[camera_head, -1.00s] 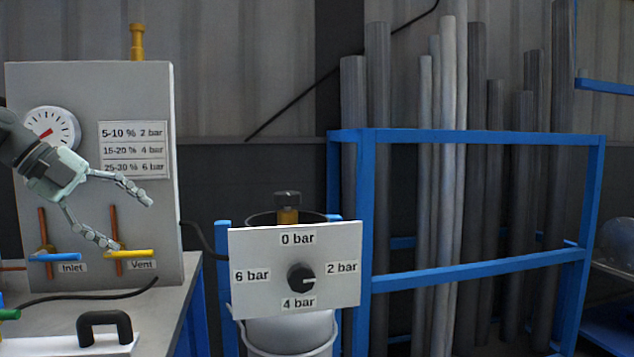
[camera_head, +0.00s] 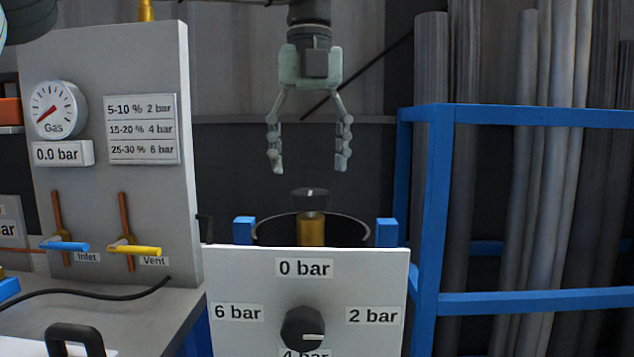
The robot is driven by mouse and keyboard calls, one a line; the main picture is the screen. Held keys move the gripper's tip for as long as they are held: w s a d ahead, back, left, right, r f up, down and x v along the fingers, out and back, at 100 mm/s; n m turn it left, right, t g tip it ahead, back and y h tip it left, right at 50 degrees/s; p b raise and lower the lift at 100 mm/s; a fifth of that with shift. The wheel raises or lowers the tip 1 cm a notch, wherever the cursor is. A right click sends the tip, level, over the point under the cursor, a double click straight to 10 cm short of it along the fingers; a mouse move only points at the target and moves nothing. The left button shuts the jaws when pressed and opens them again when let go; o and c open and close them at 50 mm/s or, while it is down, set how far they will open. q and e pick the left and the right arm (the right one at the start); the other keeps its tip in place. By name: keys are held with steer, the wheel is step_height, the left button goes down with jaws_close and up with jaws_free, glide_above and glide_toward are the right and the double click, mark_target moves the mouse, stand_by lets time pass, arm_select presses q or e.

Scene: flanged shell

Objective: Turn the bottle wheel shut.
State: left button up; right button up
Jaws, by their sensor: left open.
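The bottle wheel (camera_head: 311,199) is a small dark knob with a pale mark on its rim. It sits on a brass valve (camera_head: 312,230) at the top of the bottle, behind the pressure panel. My left gripper (camera_head: 309,164) hangs fingers-down above the wheel, its jaws open and empty. The fingertips are roughly in line with the wheel sideways and show a little above it; how far in depth I cannot tell. The bottle's body is mostly hidden by the panel. My right gripper is not in view.
The white pressure panel (camera_head: 236,280) has a black selector knob (camera_head: 303,329) pointing right. Blue posts (camera_head: 387,232) flank the bottle. A blue pipe rack (camera_head: 437,200) stands right. At left, a grey board (camera_head: 110,60) carries a gas gauge (camera_head: 58,109), a 0.0 bar readout and two valve levers.

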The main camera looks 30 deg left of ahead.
mark_target(311, 192)
arm_select(q)
steer(key=shift+w+f, duration=0.15)
steer(key=shift+f, duration=1.95)
